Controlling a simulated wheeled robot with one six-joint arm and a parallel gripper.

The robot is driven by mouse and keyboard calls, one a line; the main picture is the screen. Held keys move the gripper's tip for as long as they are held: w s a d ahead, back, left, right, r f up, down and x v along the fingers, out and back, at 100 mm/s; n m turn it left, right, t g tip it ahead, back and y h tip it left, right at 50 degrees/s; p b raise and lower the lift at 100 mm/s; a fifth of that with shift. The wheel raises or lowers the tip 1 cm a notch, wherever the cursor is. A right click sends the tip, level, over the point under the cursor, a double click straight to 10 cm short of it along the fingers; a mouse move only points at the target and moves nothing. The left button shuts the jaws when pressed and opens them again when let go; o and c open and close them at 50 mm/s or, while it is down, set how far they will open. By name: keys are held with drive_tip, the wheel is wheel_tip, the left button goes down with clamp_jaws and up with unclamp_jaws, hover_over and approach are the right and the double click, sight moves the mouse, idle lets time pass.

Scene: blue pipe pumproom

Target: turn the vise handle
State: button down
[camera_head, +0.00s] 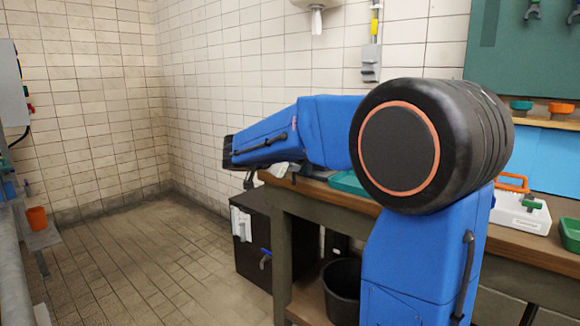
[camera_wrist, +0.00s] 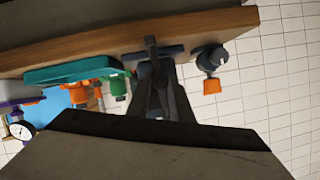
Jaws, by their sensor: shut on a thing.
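The vise handle (camera_wrist: 152,48) shows in the wrist view as a dark crossbar by the edge of the wooden bench. My gripper (camera_wrist: 158,72) is shut on it, with its dark fingers reaching up to the bar. The fingers hide part of the handle and the vise behind it. In the camera_head view my blue arm reaches left over the bench end, and its links hide most of the grip there.
The wooden workbench (camera_head: 530,258) runs along the tiled wall. A teal tray (camera_wrist: 75,72) with orange and green parts lies beside the handle. A dark knob with an orange end (camera_wrist: 211,85) is on the other side. A black bucket (camera_head: 342,290) stands underneath.

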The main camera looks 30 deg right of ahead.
idle(0.3)
drive_tip(key=c, duration=1.6)
unclamp_jaws()
drive_tip(key=shift+a, duration=0.1)
drive_tip(key=shift+s, duration=0.1)
drive_tip(key=v, duration=1.7)
drive_tip(key=shift+a, duration=0.15)
drive_tip(key=shift+s, duration=0.1)
